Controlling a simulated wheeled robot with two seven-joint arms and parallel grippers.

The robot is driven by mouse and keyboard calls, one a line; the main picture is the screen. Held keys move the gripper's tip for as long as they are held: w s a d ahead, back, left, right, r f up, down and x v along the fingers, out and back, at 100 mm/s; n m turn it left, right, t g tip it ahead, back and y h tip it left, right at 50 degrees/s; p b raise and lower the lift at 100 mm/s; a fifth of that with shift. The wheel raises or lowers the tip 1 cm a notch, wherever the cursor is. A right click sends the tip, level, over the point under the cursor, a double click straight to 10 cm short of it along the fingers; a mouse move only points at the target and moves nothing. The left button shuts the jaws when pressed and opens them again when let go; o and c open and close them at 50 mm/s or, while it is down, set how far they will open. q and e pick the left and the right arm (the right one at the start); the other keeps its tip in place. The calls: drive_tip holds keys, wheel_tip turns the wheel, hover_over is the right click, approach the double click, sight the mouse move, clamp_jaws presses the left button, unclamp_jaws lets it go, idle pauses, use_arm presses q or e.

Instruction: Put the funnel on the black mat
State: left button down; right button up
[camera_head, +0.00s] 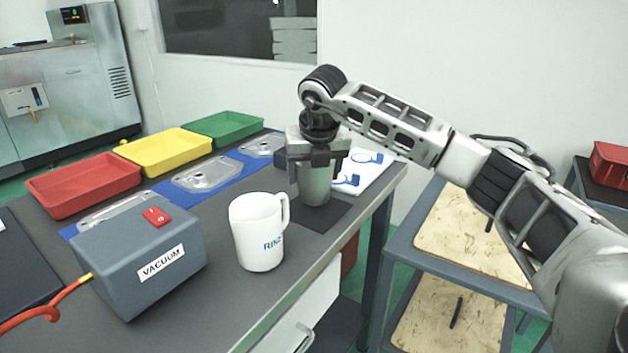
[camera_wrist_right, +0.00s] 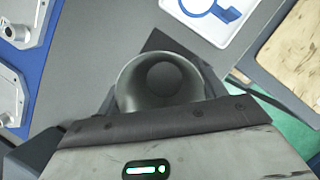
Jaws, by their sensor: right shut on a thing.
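The grey funnel (camera_head: 315,188) is upright between the fingers of my right gripper (camera_head: 316,168), which is shut on it. In the right wrist view I look down into its round, dark open top (camera_wrist_right: 162,82). The black mat (camera_head: 335,214) lies under and around the funnel's lower end, near the table's right edge. A corner of the mat (camera_wrist_right: 156,42) shows beyond the funnel in the wrist view. I cannot tell whether the funnel's bottom touches the mat. My left gripper is not in view.
A white jug (camera_head: 258,235) stands left of the mat, and a grey vacuum box (camera_head: 138,262) is farther left. A white board with blue shapes (camera_head: 377,165) lies behind the mat. Red (camera_head: 85,187), yellow (camera_head: 165,153) and green trays (camera_head: 222,128) line the back edge.

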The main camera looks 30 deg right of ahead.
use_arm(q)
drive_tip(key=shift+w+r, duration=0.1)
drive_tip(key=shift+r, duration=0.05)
use_arm(e)
drive_tip(key=shift+f, duration=1.1)
drive_tip(key=shift+f, duration=0.1)
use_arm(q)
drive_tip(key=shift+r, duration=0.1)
use_arm(e)
drive_tip(key=o, duration=1)
drive_tip(key=shift+s, duration=0.1)
drive_tip(key=shift+o, duration=0.2)
drive_tip(key=shift+r, duration=0.25)
drive_tip(key=v, duration=1.1)
drive_tip(key=shift+r, duration=0.4)
drive_tip(key=shift+s, duration=0.15)
